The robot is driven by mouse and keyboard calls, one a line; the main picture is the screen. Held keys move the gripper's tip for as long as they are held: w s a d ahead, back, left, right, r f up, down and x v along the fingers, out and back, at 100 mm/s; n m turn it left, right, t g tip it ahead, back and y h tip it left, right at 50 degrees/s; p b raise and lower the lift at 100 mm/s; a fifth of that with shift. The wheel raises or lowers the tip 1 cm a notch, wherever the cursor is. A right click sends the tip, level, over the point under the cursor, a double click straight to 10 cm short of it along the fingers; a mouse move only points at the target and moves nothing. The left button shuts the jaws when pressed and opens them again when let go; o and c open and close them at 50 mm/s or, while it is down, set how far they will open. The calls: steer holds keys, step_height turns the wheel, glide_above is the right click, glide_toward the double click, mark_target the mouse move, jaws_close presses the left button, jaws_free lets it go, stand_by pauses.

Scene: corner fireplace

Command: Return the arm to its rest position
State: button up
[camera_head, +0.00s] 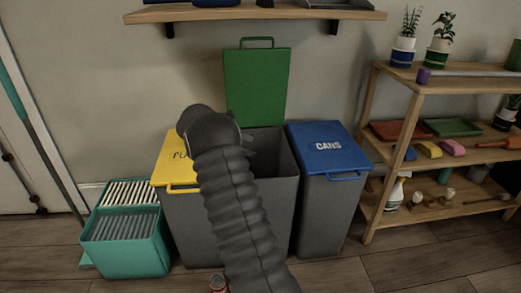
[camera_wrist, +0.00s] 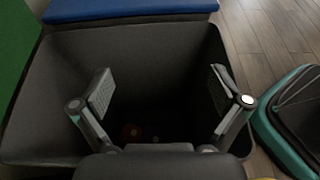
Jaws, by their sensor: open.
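My arm reaches up from the bottom of the head view, with its end over the open grey bin (camera_head: 277,190). My gripper (camera_wrist: 160,92) is open and empty in the wrist view, with its two fingers wide apart over the mouth of that bin. In the head view my arm hides most of the gripper. The bin's green lid (camera_head: 257,85) stands raised against the wall. A small reddish object (camera_wrist: 130,131) lies in the dark inside of the bin, too dim to identify.
A yellow-lidded bin (camera_head: 168,164) stands left and a blue-lidded CANS bin (camera_head: 328,147) right, both shut. A teal bucket (camera_head: 125,257) is at left, a wooden shelf unit (camera_head: 440,87) at right, and a wall shelf (camera_head: 256,14) above.

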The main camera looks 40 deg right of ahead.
steer(key=v, duration=0.7)
steer(key=shift+w+a, duration=0.2)
steer(key=shift+a, duration=0.15)
steer(key=shift+r, duration=0.15)
steer(key=shift+s+a+r, duration=0.15)
steer(key=shift+r, duration=0.1)
steer(key=s+a+r+m+t+y, duration=0.25)
steer(key=s+a+r, duration=0.25)
steer(key=s+a, duration=0.25)
steer(key=s+a+r+m+t+y, duration=0.2)
steer(key=s+a+r+t+y, duration=0.15)
steer(key=s+a+r, duration=0.4)
steer(key=s+a+f+m+t+y, duration=0.2)
steer(key=s+a, duration=0.3)
steer(key=s, duration=0.5)
steer(key=s+a+f+m+t+y, duration=0.3)
steer(key=s+a+f+m+t, duration=0.1)
steer(key=s, duration=0.7)
steer(key=shift+a+m+t, duration=0.4)
steer(key=shift+a+m, duration=0.05)
steer(key=shift+a, duration=0.9)
